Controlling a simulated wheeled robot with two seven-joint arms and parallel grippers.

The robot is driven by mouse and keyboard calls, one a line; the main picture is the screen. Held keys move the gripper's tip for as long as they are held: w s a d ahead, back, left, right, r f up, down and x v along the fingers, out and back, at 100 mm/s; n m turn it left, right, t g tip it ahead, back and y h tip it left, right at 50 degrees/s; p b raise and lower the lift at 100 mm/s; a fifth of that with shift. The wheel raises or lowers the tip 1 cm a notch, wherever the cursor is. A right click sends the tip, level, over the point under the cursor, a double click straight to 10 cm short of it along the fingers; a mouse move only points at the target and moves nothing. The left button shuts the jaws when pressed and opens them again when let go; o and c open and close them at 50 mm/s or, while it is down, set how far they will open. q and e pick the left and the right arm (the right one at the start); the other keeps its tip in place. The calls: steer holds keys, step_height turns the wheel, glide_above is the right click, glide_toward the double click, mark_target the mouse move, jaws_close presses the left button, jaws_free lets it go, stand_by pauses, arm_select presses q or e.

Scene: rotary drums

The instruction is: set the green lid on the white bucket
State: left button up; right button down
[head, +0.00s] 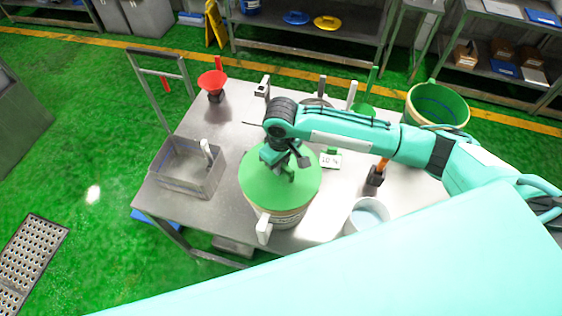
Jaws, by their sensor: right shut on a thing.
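The round green lid (263,192) lies over the mouth of a pale bucket (287,218) near the front of the steel table; the bucket's label band shows below the lid's edge. The lid looks about centred and level over it. I cannot tell whether the rim is fully seated. My right gripper (287,172) reaches in from the right and is shut on the green lid near its middle, from above. The fingers hide the grip point. My left gripper is not in view.
A small white pail (367,214) stands right of the lidded bucket, and a grey metal bin (188,166) stands left.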

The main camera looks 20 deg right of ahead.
steer(key=shift+f, duration=0.6)
steer(key=c, duration=1.2)
jaws_free()
steer(key=shift+r+b, duration=0.35)
step_height(320, 180, up, 13)
steer(key=b, duration=0.4)
steer(key=shift+s, duration=0.1)
